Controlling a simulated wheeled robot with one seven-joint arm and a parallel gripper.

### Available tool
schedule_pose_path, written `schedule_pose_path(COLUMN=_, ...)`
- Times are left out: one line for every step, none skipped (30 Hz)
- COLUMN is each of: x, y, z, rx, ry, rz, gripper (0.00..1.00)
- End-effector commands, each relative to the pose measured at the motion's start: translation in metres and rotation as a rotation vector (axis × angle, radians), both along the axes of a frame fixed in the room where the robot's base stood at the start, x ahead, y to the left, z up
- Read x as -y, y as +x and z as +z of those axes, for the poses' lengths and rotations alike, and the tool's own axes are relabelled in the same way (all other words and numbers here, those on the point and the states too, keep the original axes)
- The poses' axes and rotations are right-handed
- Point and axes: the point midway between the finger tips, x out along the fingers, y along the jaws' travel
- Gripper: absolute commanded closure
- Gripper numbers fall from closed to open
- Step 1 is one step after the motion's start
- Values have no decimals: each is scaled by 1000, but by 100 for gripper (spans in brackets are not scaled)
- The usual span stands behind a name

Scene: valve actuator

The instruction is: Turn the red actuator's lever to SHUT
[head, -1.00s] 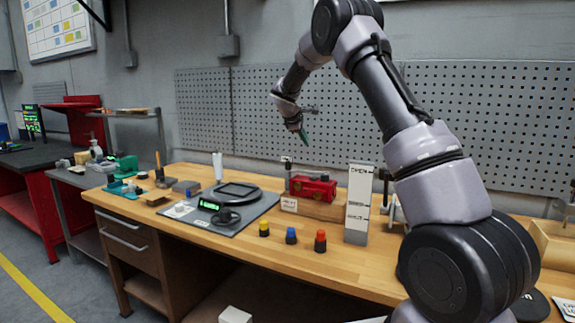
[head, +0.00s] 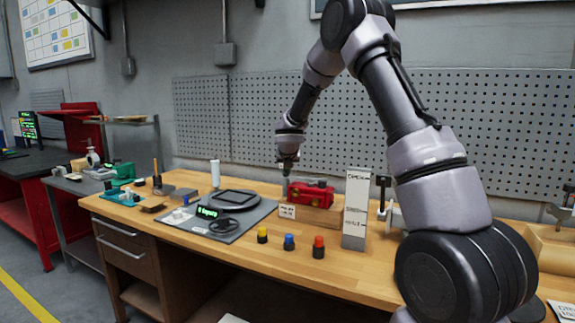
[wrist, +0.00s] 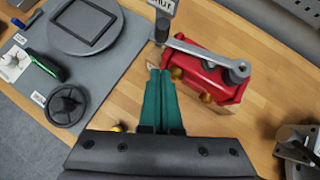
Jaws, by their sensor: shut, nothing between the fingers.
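The red actuator (head: 312,192) sits on a wooden block on the bench, and it also shows in the wrist view (wrist: 207,82). Its grey lever (wrist: 205,52) lies across the top in the wrist view, from the pivot on the right to a dark upright knob (wrist: 162,28) at its left end. A tag (wrist: 162,6) reading partly "SHUT" stands just beyond the knob. My gripper (head: 288,166) is above the actuator's left end. Its green fingers (wrist: 160,76) are shut and empty, with their tips near the knob and the red body. I cannot tell whether they touch either.
A white labelled post (head: 355,208) stands right of the actuator. Yellow, blue and red-topped knobs (head: 318,247) stand in front. A grey mat (head: 185,222) with a round dark device and a green-lit display lies left. The pegboard wall is behind.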

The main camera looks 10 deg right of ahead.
Motion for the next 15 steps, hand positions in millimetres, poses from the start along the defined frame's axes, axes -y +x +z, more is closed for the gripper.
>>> schedule_pose_path(x=2, y=8, z=-9, rx=-2, ry=-2, rz=-1, gripper=100)
schedule_pose_path(x=2, y=12, z=-14, rx=-2, ry=-1, rz=-1, gripper=100)
schedule_pose_path(x=3, y=18, z=-19, rx=-2, ry=0, rz=-2, gripper=100)
schedule_pose_path(x=4, y=22, z=-24, rx=-2, ry=0, rz=-2, gripper=100)
schedule_pose_path(x=5, y=28, z=-21, rx=1, ry=2, rz=-5, gripper=100)
schedule_pose_path(x=7, y=34, z=-20, rx=2, ry=3, rz=-6, gripper=100)
schedule_pose_path(x=7, y=38, z=-20, rx=2, ry=3, rz=-6, gripper=100)
schedule_pose_path(x=8, y=42, z=-20, rx=1, ry=3, rz=-6, gripper=100)
schedule_pose_path(x=8, y=46, z=-19, rx=2, ry=2, rz=-5, gripper=100)
schedule_pose_path(x=8, y=49, z=-19, rx=2, ry=3, rz=-4, gripper=100)
schedule_pose_path(x=8, y=52, z=-19, rx=1, ry=2, rz=-4, gripper=100)
schedule_pose_path(x=9, y=54, z=-19, rx=2, ry=2, rz=-5, gripper=100)
schedule_pose_path(x=9, y=56, z=-19, rx=2, ry=1, rz=-4, gripper=100)
schedule_pose_path(x=9, y=57, z=-19, rx=1, ry=1, rz=-4, gripper=100)
schedule_pose_path(x=9, y=58, z=-19, rx=1, ry=2, rz=-4, gripper=100)
